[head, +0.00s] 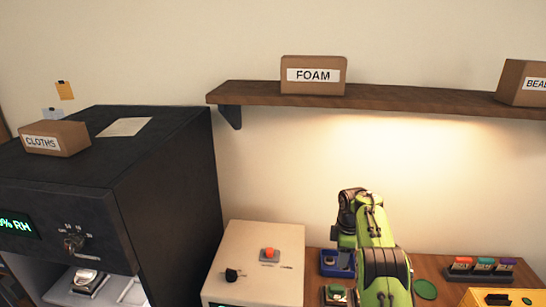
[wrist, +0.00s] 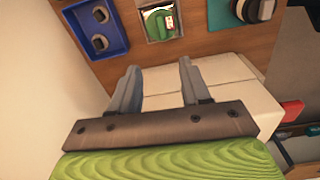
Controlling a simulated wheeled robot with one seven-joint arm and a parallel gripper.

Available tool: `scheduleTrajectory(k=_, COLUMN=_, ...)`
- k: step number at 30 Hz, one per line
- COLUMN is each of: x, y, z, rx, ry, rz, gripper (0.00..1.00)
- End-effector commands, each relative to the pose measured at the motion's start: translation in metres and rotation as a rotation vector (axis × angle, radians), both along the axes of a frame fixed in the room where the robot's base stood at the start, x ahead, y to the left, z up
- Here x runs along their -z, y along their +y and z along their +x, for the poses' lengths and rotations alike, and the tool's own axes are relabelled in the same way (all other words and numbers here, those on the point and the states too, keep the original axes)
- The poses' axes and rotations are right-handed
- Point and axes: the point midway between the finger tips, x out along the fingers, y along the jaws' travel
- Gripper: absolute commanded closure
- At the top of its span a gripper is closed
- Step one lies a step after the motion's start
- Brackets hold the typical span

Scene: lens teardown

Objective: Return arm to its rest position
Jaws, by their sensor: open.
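My green arm (head: 372,235) rises over the wooden bench in the head view, bent, with its upper joint near the wall. My gripper shows in the wrist view (wrist: 159,72), its two grey fingers apart with nothing between them. The fingers point toward the bench items and appear apart from them. The gripper itself cannot be made out in the head view.
A shelf (head: 400,95) carries a FOAM box (head: 313,76). A blue tray (wrist: 92,28) and green round piece (wrist: 163,22) lie on the bench.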

Motion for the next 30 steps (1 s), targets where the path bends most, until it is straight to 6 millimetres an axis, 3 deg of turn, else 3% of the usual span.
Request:
scheduleTrajectory(k=1, x=-0.028, y=0.007, z=-0.002, rx=0.054, ry=-0.030, rz=0.006, gripper=0.53)
scheduleTrajectory(k=6, x=-0.114, y=0.034, z=-0.034, rx=0.298, ry=-0.107, rz=0.047, gripper=0.53)
scheduleTrajectory(k=11, x=-0.175, y=0.061, z=-0.089, rx=0.511, ry=-0.172, rz=0.096, gripper=0.53)
scheduleTrajectory(k=15, x=-0.210, y=0.082, z=-0.151, rx=0.689, ry=-0.224, rz=0.144, gripper=0.53)
scheduleTrajectory(k=18, x=-0.222, y=0.094, z=-0.201, rx=0.811, ry=-0.259, rz=0.180, gripper=0.53)
scheduleTrajectory(k=22, x=-0.221, y=0.106, z=-0.268, rx=0.966, ry=-0.301, rz=0.228, gripper=0.53)
scheduleTrajectory(k=27, x=-0.193, y=0.112, z=-0.349, rx=1.155, ry=-0.356, rz=0.291, gripper=0.53)
scheduleTrajectory(k=30, x=-0.174, y=0.112, z=-0.379, rx=1.236, ry=-0.377, rz=0.318, gripper=0.53)
